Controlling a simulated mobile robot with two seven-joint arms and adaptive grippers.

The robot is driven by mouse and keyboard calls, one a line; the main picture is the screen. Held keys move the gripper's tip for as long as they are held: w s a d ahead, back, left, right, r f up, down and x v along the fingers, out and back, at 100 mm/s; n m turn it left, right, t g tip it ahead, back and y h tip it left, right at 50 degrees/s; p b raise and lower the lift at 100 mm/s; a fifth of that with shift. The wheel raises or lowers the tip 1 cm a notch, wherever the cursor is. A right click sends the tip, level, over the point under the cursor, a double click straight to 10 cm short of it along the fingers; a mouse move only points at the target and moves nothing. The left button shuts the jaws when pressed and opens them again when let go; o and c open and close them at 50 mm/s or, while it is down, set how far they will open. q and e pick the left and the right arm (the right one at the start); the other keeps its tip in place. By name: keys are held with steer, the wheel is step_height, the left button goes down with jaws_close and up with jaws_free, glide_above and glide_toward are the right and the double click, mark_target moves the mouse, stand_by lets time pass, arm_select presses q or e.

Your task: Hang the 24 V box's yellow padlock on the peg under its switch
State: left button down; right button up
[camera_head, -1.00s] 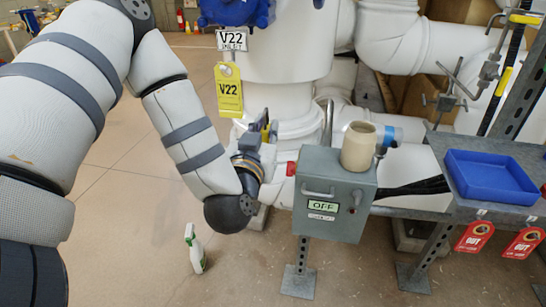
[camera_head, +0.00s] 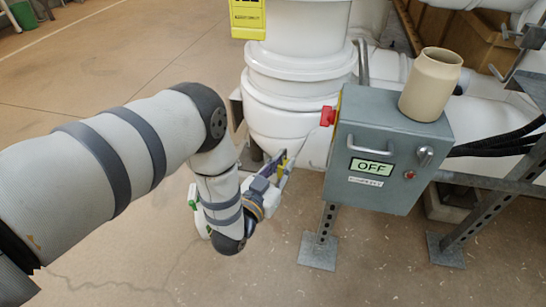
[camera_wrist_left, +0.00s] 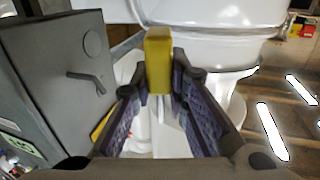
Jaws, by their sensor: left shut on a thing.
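My left gripper (camera_head: 276,172) is just left of the grey box (camera_head: 385,185), apart from it, near the level of its lower half. In the left wrist view its two fingers (camera_wrist_left: 158,95) are shut on the yellow padlock (camera_wrist_left: 158,60), which stands upright between the tips. Only a small yellow bit of the padlock shows in the head view (camera_head: 284,158). The box reads OFF on its front. A grey knob (camera_head: 425,155) and a red button are on its front, and a red part (camera_head: 327,116) is on its left side. I cannot make out the peg. My right gripper is not in view.
A beige jar (camera_head: 431,82) stands on the box. White pipework (camera_head: 300,75) is behind the gripper. A grey post (camera_head: 326,225) supports the box. A white and green bottle (camera_head: 194,196) is partly hidden by my arm. The floor at lower left is open.

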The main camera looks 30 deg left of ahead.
arm_select(q)
steer(key=w+d+f+b, duration=0.2)
steer(key=d+b, duration=0.1)
steer(key=d, duration=0.4)
steer(key=shift+d+f, duration=0.35)
stand_by(0.4)
steer(key=shift+w, duration=0.1)
stand_by(0.4)
steer(key=c, duration=1.5)
jaws_free()
